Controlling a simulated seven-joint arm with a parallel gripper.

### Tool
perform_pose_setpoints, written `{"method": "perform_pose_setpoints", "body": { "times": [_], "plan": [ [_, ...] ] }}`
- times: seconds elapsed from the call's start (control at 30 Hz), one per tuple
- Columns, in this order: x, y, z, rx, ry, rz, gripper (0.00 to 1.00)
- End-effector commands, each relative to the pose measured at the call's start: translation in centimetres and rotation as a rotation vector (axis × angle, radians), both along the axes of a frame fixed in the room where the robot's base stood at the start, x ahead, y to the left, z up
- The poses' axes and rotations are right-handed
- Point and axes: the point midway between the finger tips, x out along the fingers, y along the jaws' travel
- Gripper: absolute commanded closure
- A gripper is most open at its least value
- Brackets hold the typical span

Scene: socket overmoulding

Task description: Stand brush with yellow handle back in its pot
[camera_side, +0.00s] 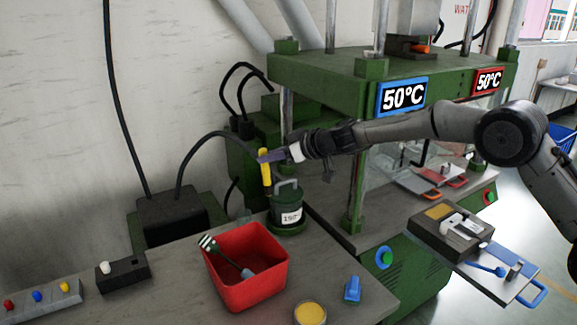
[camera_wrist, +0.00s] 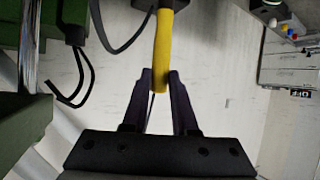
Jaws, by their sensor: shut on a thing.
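The brush with the yellow handle (camera_side: 265,170) is nearly upright, leaning slightly, with its lower end dark. My gripper (camera_side: 270,156) is shut on the upper part of the handle. In the wrist view the yellow handle (camera_wrist: 163,45) runs between the two fingertips of my gripper (camera_wrist: 161,76). A dark green pot (camera_side: 287,214) with a grey handle and a white label stands on the bench, just right of and below the brush. The brush's lower end shows near the pot's upper left; I cannot tell whether it is in front of or behind it.
A green press (camera_side: 352,65) stands close on the right. A black box (camera_side: 170,218) with a cable is at the left. A yellow-filled dish (camera_side: 310,313) and blue piece (camera_side: 352,290) lie in front.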

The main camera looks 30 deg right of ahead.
Motion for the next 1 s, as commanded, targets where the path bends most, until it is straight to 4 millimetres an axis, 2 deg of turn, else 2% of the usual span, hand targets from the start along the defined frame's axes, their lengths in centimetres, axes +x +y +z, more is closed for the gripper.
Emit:
{"method": "perform_pose_setpoints", "body": {
  "times": [0.23, 0.5, 0.73, 1.0],
  "plan": [
    [4.3, 1.8, 0.4, 0.016, -0.018, 0.123, 1.00],
    [7.9, 2.7, -1.8, 0.046, -0.041, 0.224, 1.00],
    [9.3, 2.6, -3.5, 0.063, -0.059, 0.248, 1.00],
    [9.4, 2.6, -3.6, 0.065, -0.063, 0.249, 1.00]
  ]
}}
